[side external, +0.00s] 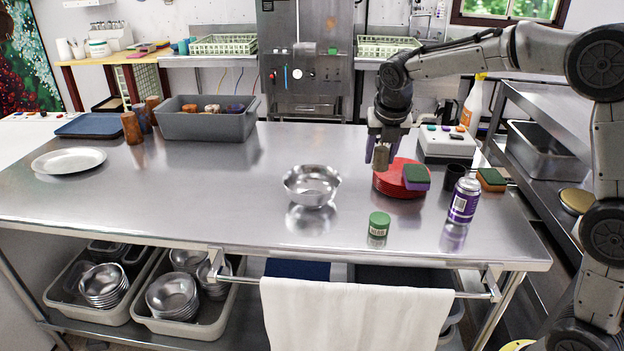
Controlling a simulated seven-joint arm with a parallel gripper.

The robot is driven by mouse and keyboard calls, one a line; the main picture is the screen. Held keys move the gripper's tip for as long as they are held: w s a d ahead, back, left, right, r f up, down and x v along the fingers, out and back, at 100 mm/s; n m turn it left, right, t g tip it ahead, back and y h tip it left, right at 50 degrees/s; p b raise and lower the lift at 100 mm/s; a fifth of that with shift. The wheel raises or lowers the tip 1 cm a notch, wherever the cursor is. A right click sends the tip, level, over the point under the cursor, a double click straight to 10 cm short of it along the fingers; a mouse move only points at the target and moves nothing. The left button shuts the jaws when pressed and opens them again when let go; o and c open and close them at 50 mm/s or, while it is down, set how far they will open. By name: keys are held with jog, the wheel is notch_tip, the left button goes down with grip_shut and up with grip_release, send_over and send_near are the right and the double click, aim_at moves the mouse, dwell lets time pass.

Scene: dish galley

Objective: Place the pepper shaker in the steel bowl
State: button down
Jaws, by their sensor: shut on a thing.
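The steel bowl (311,184) stands empty and upright on the middle of the steel table. My gripper (380,148) is to the right of the bowl and higher, by the stack of red plates. It is shut on a small grey-brown cylinder, which I take for the pepper shaker (381,158). The shaker hangs about upright from the fingers, in front of the left part of the red stack in the picture. The fingers hide its upper part. Its exact height above the table is hard to tell from this one view.
Red plates (396,187) carry a green-and-purple sponge (416,177). A green-lidded jar (379,226), a purple can (464,200) and a black cup (455,175) stand nearby. A grey bin (205,122) and white plate (68,160) are left.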

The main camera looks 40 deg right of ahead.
jog(key=w+a+f+n, duration=0.1)
jog(key=w+a+f, duration=0.3)
jog(key=w+a, duration=0.1)
send_near(310, 188)
jog(key=shift+s+a+f, duration=0.25)
jog(key=shift+s+a, duration=0.1)
jog(key=shift+s, duration=0.25)
jog(key=shift+s+a+f, duration=0.25)
jog(key=shift+s+a, duration=0.1)
jog(key=shift+s, duration=0.2)
jog(key=shift+w+f+y, duration=0.15)
jog(key=shift+f+y, duration=0.1)
jog(key=shift+y, duration=0.05)
jog(key=shift+w+f, duration=0.1)
jog(key=shift+f, duration=1.45)
jog(key=shift+f, duration=0.25)
jog(key=shift+c, duration=1.8)
grip_release()
jog(key=shift+r, duration=0.15)
